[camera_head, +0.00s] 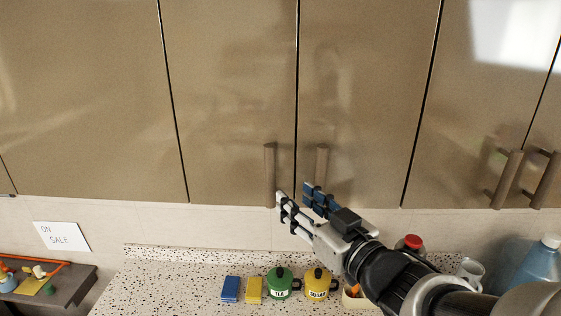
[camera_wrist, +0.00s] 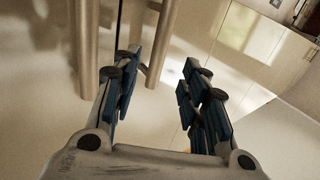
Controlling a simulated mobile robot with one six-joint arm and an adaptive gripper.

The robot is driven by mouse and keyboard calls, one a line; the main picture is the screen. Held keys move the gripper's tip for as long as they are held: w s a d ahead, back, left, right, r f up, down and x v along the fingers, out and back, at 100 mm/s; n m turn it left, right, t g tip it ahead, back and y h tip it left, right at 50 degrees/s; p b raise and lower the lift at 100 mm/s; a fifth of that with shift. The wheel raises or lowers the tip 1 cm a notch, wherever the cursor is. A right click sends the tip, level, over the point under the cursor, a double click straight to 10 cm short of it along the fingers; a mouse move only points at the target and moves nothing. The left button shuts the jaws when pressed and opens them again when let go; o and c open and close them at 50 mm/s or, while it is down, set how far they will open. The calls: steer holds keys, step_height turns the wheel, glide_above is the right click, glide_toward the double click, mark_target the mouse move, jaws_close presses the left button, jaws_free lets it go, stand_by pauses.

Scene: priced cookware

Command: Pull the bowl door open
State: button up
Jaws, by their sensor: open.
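Brown glossy cabinet doors span the upper head view. The left middle door (camera_head: 235,80) and right middle door (camera_head: 360,80) meet at a dark vertical seam and look closed. Their upright bar handles, a left one (camera_head: 269,175) and a right one (camera_head: 321,165), hang near the lower edges. No label shows which is the bowl door. My gripper (camera_head: 294,195) is open just below and in front of these handles. In the wrist view my gripper (camera_wrist: 160,68) shows spread blue-padded fingers. A handle bar (camera_wrist: 163,42) appears between the fingers, and a larger bar (camera_wrist: 84,50) is left of them.
Below is a speckled counter (camera_head: 165,270) with a blue sponge (camera_head: 231,289), a yellow sponge (camera_head: 254,289), a green tea pot (camera_head: 279,285) and a yellow sugar pot (camera_head: 317,284). A blue bottle (camera_head: 540,265) stands at right. More handles (camera_head: 505,180) are at far right.

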mark_target(273, 180)
steer(key=p+x, duration=0.1)
steer(key=x, duration=1)
steer(key=shift+w+a, duration=0.1)
steer(key=shift+w, duration=0.15)
steer(key=shift+c, duration=0.2)
jaws_close()
